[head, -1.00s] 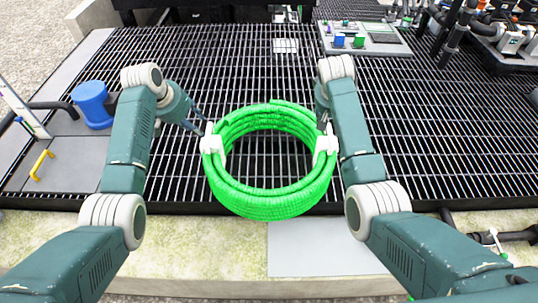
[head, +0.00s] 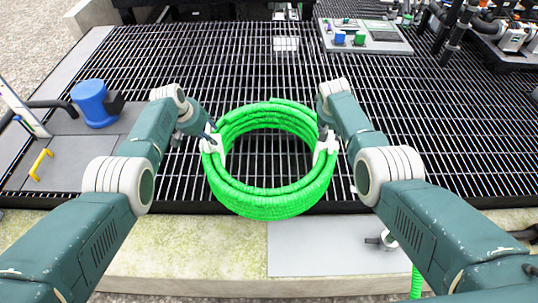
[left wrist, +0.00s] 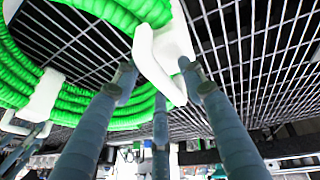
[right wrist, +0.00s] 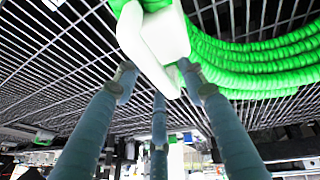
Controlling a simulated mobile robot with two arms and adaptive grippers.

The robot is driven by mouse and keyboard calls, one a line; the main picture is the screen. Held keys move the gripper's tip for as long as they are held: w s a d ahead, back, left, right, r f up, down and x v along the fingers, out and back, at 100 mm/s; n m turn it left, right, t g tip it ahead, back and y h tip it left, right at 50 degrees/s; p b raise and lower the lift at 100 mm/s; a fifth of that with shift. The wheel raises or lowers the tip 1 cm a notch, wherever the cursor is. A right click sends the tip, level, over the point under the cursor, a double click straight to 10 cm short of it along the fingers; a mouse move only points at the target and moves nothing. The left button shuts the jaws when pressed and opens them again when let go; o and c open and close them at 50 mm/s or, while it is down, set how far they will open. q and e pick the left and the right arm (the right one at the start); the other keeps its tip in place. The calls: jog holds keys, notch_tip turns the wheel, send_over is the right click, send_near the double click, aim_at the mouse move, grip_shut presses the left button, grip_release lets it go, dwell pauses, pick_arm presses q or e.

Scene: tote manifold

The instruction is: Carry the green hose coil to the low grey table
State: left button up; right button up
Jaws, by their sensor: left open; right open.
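The green hose coil (head: 268,203) lies on the dark grating, in the middle of the head view. It has a white handle on its left side (head: 213,147) and another on its right side (head: 325,148). My left gripper (head: 210,138) is open at the left handle; in the left wrist view its fingers (left wrist: 160,75) straddle that handle (left wrist: 165,60). My right gripper (head: 325,132) is open at the right handle; in the right wrist view its fingers (right wrist: 160,75) are around that handle (right wrist: 155,45). I cannot tell whether the fingers touch the handles. The low grey table cannot be made out for certain.
A blue cylinder (head: 91,100) and a yellow handle (head: 41,165) are at the left. A grey panel with small coloured blocks (head: 385,37) is at the back right. Pipes and machinery (head: 512,35) fill the far right corner. Open grating lies around the coil.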

pick_arm(q)
jog(key=shift+f, duration=0.1)
pick_arm(e)
jog(key=shift+f, duration=0.15)
pick_arm(q)
jog(key=shift+c, duration=0.2)
pick_arm(e)
jog(key=shift+c, duration=0.2)
pick_arm(q)
grip_shut()
pick_arm(e)
grip_shut()
pick_arm(q)
jog(key=shift+w+r, duration=0.2)
jog(key=shift+r, duration=0.05)
pick_arm(e)
jog(key=shift+w+r, duration=0.2)
jog(key=shift+r, duration=0.05)
